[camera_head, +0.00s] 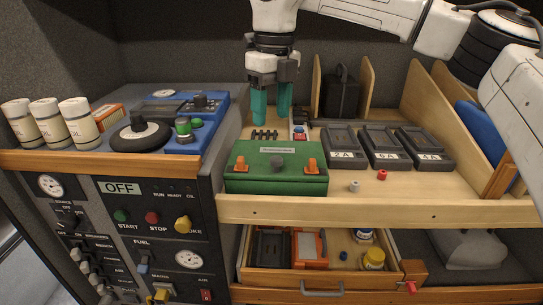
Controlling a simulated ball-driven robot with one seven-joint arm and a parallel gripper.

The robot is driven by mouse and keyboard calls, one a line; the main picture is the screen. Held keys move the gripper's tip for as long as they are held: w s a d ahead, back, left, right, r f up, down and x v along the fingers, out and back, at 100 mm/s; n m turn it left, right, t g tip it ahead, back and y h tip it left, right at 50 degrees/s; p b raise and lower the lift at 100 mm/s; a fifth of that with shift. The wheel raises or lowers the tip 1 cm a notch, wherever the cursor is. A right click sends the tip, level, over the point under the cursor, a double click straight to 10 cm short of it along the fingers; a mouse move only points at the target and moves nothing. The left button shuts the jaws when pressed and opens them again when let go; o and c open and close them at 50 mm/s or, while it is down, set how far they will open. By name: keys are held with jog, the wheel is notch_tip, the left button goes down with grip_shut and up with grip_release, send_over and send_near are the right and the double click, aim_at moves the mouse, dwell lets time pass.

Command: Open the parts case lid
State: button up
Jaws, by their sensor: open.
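The parts case (240,180) is a green box with a pale label, a dark grey knob and two orange latches on its front. It sits near the front edge of the wooden shelf, left of the middle. Its lid (265,154) looks shut. My gripper (271,118) points down behind the case, with its two teal fingers apart and nothing visible between them. The fingertips are near the shelf behind the case; whether they touch anything there is not clear.
Chargers marked 2A (344,146), 5A (384,148) and 6A (424,148) stand right of the case. A blue panel (180,123) is to the left. The drawer (310,278) below is open. A small grey part (354,186) and red part (382,175) lie on the shelf.

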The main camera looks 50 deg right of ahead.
aim_at(276, 159)
jog(key=f, duration=0.7)
jog(key=d+f, duration=0.1)
jog(key=f, duration=0.2)
jog(key=shift+s+f, duration=0.3)
jog(key=shift+f, duration=0.05)
grip_shut()
dwell(0.3)
